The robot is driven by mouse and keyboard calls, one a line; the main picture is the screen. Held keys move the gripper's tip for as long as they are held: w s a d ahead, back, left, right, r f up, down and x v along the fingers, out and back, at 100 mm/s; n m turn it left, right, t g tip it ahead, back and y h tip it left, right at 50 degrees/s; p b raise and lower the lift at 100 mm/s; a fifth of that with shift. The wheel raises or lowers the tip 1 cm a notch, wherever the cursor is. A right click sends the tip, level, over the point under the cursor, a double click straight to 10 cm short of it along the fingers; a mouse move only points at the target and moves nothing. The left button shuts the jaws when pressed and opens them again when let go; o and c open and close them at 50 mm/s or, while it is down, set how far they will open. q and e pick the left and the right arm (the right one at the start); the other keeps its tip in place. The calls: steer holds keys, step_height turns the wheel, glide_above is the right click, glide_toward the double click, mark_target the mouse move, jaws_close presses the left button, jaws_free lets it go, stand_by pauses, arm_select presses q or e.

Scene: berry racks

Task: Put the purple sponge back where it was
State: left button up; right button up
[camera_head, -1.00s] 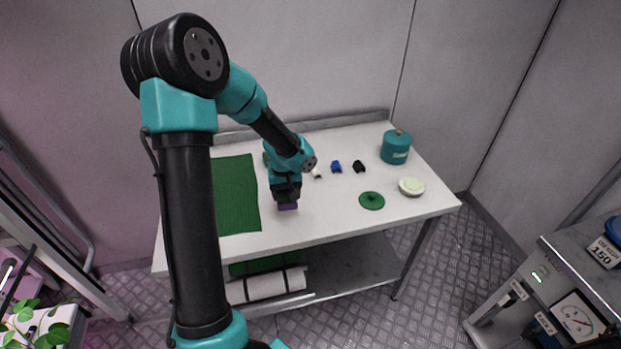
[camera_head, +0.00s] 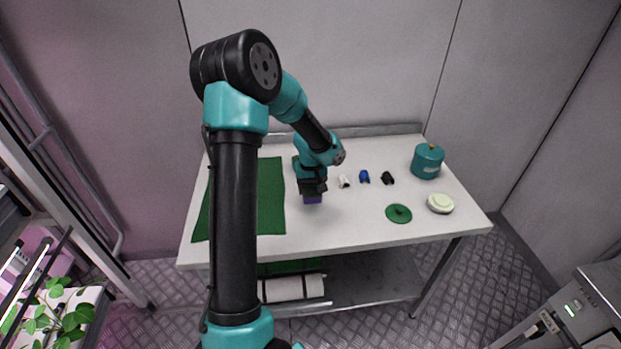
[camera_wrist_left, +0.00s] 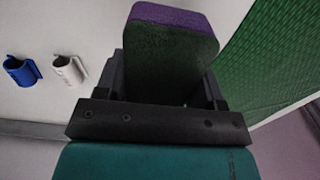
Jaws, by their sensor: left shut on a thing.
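The purple sponge (camera_head: 313,199) has a dark green face and a purple edge. My left gripper (camera_head: 312,190) is shut on it, over the white table right of the green mat. In the left wrist view the sponge (camera_wrist_left: 170,55) sits between the dark fingers of the left gripper (camera_wrist_left: 168,92), its purple side at the far end. I cannot tell whether the sponge touches the table. My right gripper is not in view.
The white table (camera_head: 345,225) holds a green mat (camera_head: 268,205), white (camera_head: 344,181), blue (camera_head: 364,176) and black (camera_head: 387,177) clips, a green disc (camera_head: 398,213), a pale round dish (camera_head: 440,203) and a teal canister (camera_head: 427,161). The table's front middle is clear.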

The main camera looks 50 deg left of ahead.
arm_select(q)
steer(key=w+a, duration=0.4)
steer(key=a, duration=0.1)
steer(key=w+a+f, duration=0.1)
steer(key=w+a, duration=0.1)
steer(key=shift+w+a, duration=0.3)
steer(key=shift+w, duration=0.05)
steer(key=shift+f, duration=1.7)
steer(key=shift+f, duration=0.1)
steer(key=o, duration=0.9)
step_height(320, 180, up, 12)
